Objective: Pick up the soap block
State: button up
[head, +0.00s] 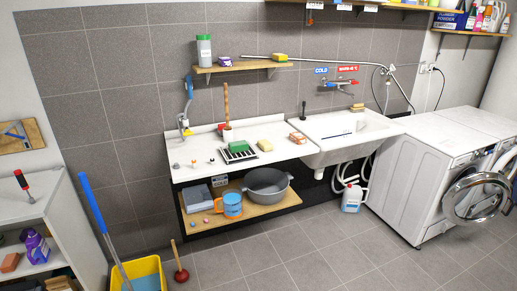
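Several small blocks could be the soap block, and at this size I cannot tell which one it is. A pale yellow block (265,145) lies on the white counter, right of a black rack (238,155) with a green block (239,147) on it. An orange-brown block (297,138) sits near the counter's right end, beside the sink. A small tan and dark item (357,107) rests on the sink's back rim. My gripper is not in view.
The white sink (345,130) joins the counter (200,165). Below are a grey pot (267,184) and a blue-orange mug (232,205). A yellow bucket (144,272) and a plunger (181,273) stand left on the floor. A washer door (477,198) hangs open right. The middle floor is clear.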

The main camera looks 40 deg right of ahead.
aim_at(264, 144)
jog(key=z, duration=0.05)
jog(key=i, duration=1)
jog(key=u, duration=0.15)
jog(key=k, duration=0.95)
jog(key=z, duration=0.15)
jog(key=i, duration=0.65)
